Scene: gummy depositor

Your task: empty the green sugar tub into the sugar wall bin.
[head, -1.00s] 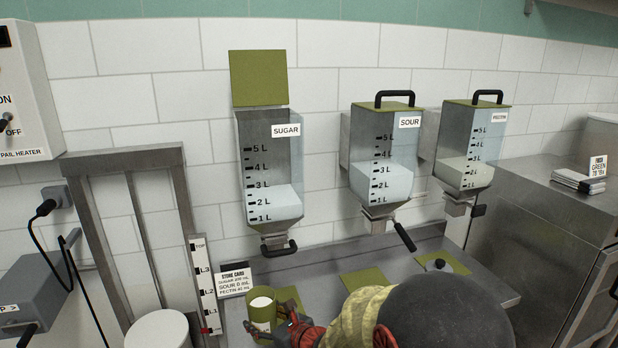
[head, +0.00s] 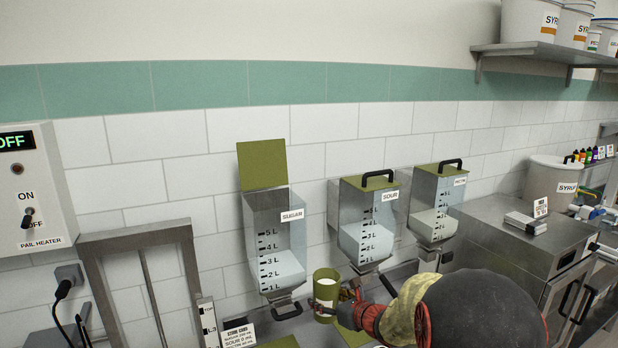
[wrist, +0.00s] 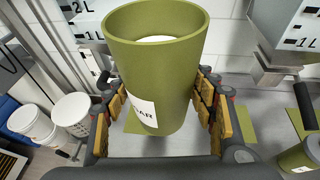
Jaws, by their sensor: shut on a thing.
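The green sugar tub (head: 326,294) is upright in my gripper (head: 350,296), below and right of the sugar wall bin. White content shows inside its open top. In the wrist view the tub (wrist: 156,70) stands between the pads of my gripper (wrist: 165,105), which is shut on it; part of its label reads "AR". The sugar wall bin (head: 274,235) is clear, with its green lid (head: 262,165) raised against the wall. White sugar in it reaches roughly the 2 L mark.
The sour bin (head: 367,220) and pectin bin (head: 437,205) hang to the right with lids closed. Green mats (head: 354,336) lie on the counter. A pail heater box (head: 32,190) is at the left. A second green tub (wrist: 300,155) shows at the right of the wrist view.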

